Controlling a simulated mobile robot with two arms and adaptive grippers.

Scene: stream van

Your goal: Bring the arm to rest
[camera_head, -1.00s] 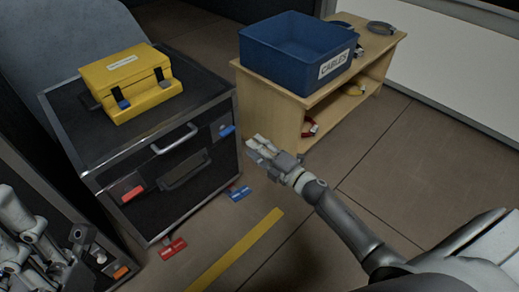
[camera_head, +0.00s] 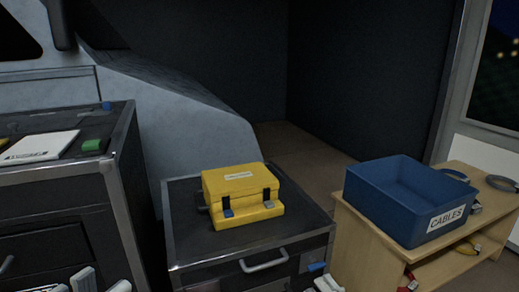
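My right gripper (camera_head: 326,285) shows only as pale fingertips at the bottom edge, in front of the low black case. Its opening cannot be made out, and the rest of the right arm is out of view. Pale parts of my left arm and gripper (camera_head: 98,283) show at the bottom left, in front of the tall black case. They are cut off by the frame edge, so the finger opening cannot be told.
A yellow case (camera_head: 240,196) sits on the low black case (camera_head: 187,237). A blue bin (camera_head: 372,203) labelled CABLES stands on a wooden shelf (camera_head: 350,235) at right. A white pad (camera_head: 40,147) and a green-ended item (camera_head: 93,146) lie on the tall black case (camera_head: 121,150).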

